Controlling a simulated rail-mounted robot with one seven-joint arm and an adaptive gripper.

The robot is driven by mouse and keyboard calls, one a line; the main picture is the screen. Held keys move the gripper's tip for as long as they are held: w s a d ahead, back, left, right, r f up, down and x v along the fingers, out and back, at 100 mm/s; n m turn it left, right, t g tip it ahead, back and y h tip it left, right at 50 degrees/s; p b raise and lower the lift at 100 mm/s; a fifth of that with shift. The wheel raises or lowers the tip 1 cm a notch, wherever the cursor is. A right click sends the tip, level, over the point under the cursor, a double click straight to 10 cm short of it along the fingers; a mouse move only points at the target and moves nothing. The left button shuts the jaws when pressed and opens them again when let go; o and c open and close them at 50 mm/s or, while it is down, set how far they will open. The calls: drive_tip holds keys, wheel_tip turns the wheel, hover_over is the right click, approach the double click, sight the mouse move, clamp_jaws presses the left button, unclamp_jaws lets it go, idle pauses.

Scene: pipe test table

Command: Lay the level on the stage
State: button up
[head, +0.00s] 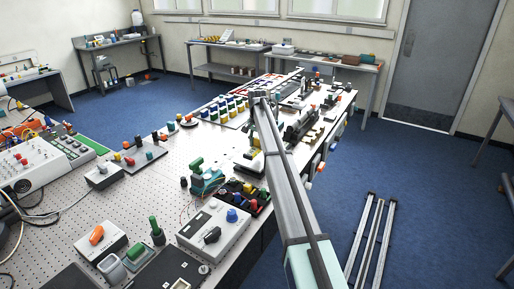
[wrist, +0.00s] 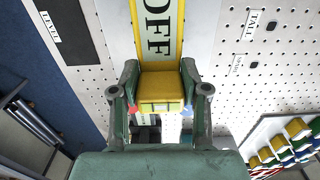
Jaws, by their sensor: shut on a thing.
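The level (wrist: 160,88) is a yellow block with a paler greenish-yellow strip on its near face. It shows in the middle of the wrist view. My gripper (wrist: 160,82) is shut on it, one finger on each side. Just beyond it is a white plate with a yellow border marked OFF (wrist: 158,30); I cannot tell whether the level touches it or whether this plate is the stage. In the head view my arm reaches over the table's far part and hides the level and the fingertips.
A label LEVEL (wrist: 46,20) with a black patch lies on the perforated table (wrist: 95,60) at left. A label TALL (wrist: 254,22) lies at right. A rack of coloured pieces (wrist: 285,140) stands at lower right. In the head view, a grey box with knobs (head: 213,232) stands beside my arm.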

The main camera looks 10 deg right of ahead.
sight(257, 147)
drive_tip(key=shift+f+p, duration=0.3)
drive_tip(key=shift+f, duration=1.05)
drive_tip(key=shift+f, duration=0.2)
drive_tip(key=o, duration=1.3)
drive_tip(key=shift+r, duration=0.1)
wheel_tip(257, 147, up, 12)
drive_tip(key=b, duration=0.3)
drive_tip(key=shift+r, duration=0.1)
